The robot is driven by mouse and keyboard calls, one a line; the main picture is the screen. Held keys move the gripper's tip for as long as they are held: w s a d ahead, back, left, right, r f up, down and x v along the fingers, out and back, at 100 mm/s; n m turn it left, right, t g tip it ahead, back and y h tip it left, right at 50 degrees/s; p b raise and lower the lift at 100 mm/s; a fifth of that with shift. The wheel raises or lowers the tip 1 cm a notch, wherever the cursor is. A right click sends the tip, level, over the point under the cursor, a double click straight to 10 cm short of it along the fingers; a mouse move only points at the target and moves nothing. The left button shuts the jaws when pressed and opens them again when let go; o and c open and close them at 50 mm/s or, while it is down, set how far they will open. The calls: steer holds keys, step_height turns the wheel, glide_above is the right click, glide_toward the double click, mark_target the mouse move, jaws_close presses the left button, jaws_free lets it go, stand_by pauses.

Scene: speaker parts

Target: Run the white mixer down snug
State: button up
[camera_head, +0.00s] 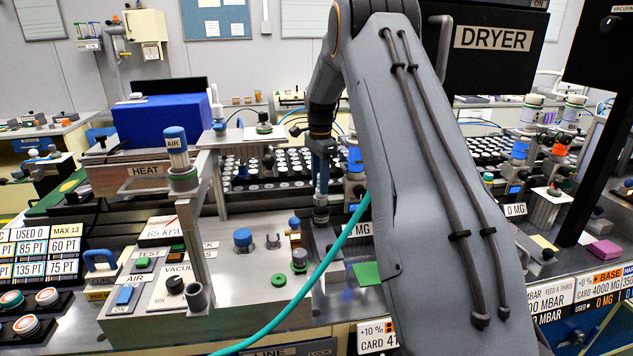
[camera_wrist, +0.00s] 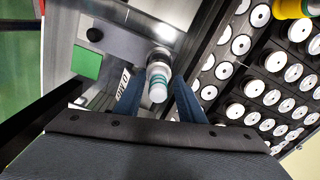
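A white cylinder with teal bands (camera_wrist: 158,80), which looks like the white mixer, stands between my fingers in the wrist view. Its white end faces the camera, and a grey metal part shows behind it. My gripper (camera_wrist: 160,72) has its two blue fingers on either side of it, with narrow gaps that look clear. In the head view my gripper (camera_head: 321,180) points down over the metal bench, beside the rack. There the white mixer cannot be made out, and I cannot tell how snugly it sits.
A rack of white-topped round parts (camera_head: 270,168) stands close behind my gripper and fills the right of the wrist view. A green square (camera_head: 367,273) lies on the bench front. A post with an AIR cylinder (camera_head: 177,150) and a blue-capped fitting (camera_head: 243,238) stand left.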

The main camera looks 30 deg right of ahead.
steer(key=shift+n, duration=0.4)
steer(key=shift+n, duration=0.9)
steer(key=shift+n+p, duration=0.3)
steer(key=shift+n, duration=0.5)
steer(key=shift+c, duration=0.2)
steer(key=c, duration=0.5)
steer(key=shift+m, duration=0.9)
steer(key=shift+c, duration=0.2)
